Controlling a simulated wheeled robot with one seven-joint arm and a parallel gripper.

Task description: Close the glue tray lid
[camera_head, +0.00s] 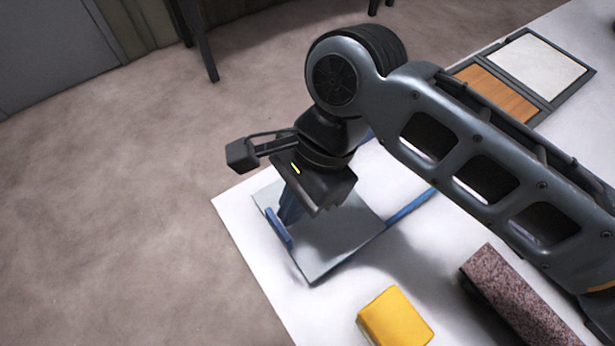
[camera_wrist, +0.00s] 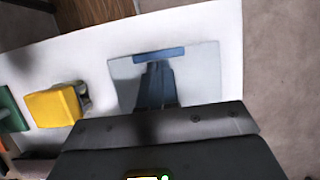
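The glue tray lid (camera_head: 335,243) is a flat grey panel with a blue handle bar (camera_head: 278,228) along its left edge. It lies near the table's left corner; how far it is raised is hard to tell. A blue strip, seemingly the tray's rim (camera_head: 410,205), shows to its right; the arm hides much of the tray. My gripper (camera_head: 287,217) points down over the lid, its blue fingers together just beside the handle bar. In the wrist view the fingers (camera_wrist: 156,70) end just short of the bar (camera_wrist: 158,54), with the panel (camera_wrist: 200,75) around them. Contact is unclear.
A yellow block (camera_head: 396,318) and a speckled reddish block (camera_head: 512,295) stand at the front of the white table (camera_head: 245,230). A dark frame with wood and white panels (camera_head: 540,65) lies at the back right. Open floor lies left of the table.

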